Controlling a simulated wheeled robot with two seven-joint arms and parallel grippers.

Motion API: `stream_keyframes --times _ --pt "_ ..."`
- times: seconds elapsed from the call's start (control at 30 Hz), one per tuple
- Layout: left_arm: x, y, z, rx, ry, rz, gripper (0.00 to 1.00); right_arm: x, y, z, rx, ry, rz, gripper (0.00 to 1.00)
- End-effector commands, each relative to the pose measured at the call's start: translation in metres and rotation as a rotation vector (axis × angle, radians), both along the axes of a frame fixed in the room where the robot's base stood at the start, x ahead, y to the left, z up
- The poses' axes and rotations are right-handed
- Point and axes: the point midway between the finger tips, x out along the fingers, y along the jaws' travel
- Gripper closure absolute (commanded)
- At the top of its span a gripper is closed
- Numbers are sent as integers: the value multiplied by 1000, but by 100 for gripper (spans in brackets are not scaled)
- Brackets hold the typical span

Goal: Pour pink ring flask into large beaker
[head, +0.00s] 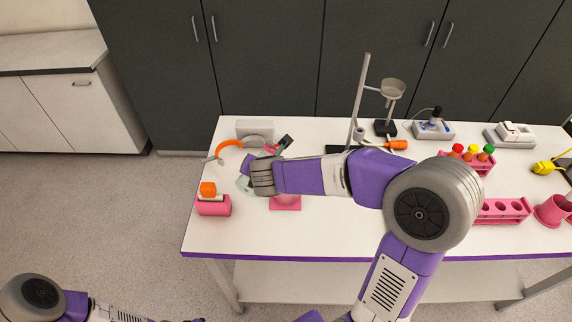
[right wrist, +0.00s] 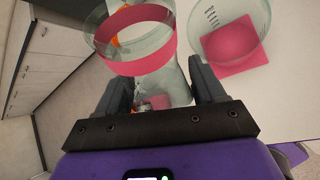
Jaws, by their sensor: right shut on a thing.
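My right gripper (head: 255,176) reaches left over the table's left part. In the right wrist view its two fingers (right wrist: 163,90) are shut on the clear glass flask (right wrist: 172,78) with a wide pink ring (right wrist: 140,66). A bit of glass shows beside the hand in the head view. The large beaker (right wrist: 258,14), clear with dark graduation marks, stands to the right of the flask, apart from it, over a pink square mat (right wrist: 225,73). Pink shows through its base; I cannot tell whether that is liquid. In the head view my arm mostly hides the beaker above the mat (head: 285,206). My left gripper is out of view.
A pink holder (head: 213,208) with an orange block (head: 208,189) stands at the table's left edge. Behind are orange headphones-like gear (head: 229,144), a grey box (head: 255,128) and a ring stand (head: 360,100). Pink racks (head: 503,210) and a pink mug (head: 552,211) stand right. The front middle is clear.

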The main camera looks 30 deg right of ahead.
Motion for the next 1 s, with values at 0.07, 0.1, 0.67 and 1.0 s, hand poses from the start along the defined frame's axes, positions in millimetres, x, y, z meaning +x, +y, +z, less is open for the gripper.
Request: stream_keyframes --times 0.07,0.1,0.67,1.0 --pt "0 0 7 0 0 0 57 0 1 0 39 6 1 74" --pt "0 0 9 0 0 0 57 0 1 -1 58 10 -1 74" --pt "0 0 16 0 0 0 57 0 4 -5 141 22 0 74" --pt "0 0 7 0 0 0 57 0 6 -20 179 27 1 75"
